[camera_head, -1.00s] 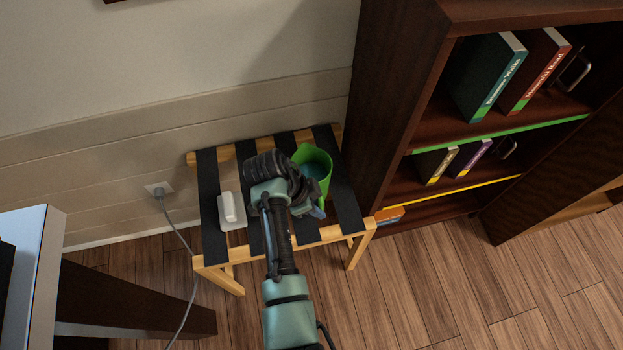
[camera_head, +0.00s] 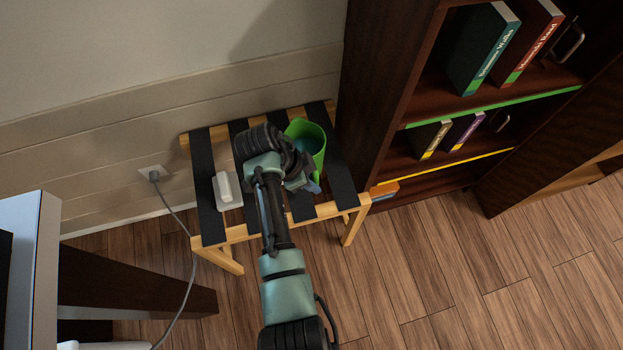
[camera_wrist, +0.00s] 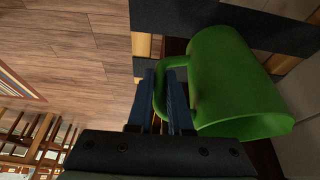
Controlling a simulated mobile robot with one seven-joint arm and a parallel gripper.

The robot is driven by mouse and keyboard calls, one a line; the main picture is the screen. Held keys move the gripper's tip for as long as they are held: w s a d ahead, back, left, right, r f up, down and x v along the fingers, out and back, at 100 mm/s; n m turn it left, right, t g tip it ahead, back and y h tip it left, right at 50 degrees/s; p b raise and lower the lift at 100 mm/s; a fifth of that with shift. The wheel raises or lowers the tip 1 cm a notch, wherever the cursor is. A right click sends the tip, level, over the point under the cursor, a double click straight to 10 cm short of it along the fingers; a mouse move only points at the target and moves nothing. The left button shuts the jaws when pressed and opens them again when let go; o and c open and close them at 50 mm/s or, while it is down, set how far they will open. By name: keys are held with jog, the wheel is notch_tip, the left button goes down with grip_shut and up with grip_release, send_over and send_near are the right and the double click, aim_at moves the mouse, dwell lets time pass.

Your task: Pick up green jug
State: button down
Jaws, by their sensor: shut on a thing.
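The green jug (camera_head: 308,138) is at the back right of the slatted wooden rack (camera_head: 238,232) with black straps, partly hidden by my arm in the head view. In the wrist view the jug (camera_wrist: 230,85) fills the right side, its handle to the left. My gripper (camera_wrist: 167,95) has its blue fingers on either side of the handle and is shut on it. In the head view the gripper (camera_head: 312,184) is mostly hidden behind my wrist. I cannot tell whether the jug is clear of the straps.
A white object (camera_head: 225,188) lies on the rack's left part. A dark bookcase (camera_head: 385,100) with several books stands close on the right. A cable (camera_head: 186,240) hangs from a wall socket (camera_head: 152,173) at left. Wooden floor (camera_head: 420,270) lies open in front.

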notch_tip(320, 180, up, 9)
jog(key=p, duration=0.2)
dwell(0.6)
jog(key=c, duration=1.4)
grip_release()
jog(key=shift+w, duration=0.1)
grip_shut()
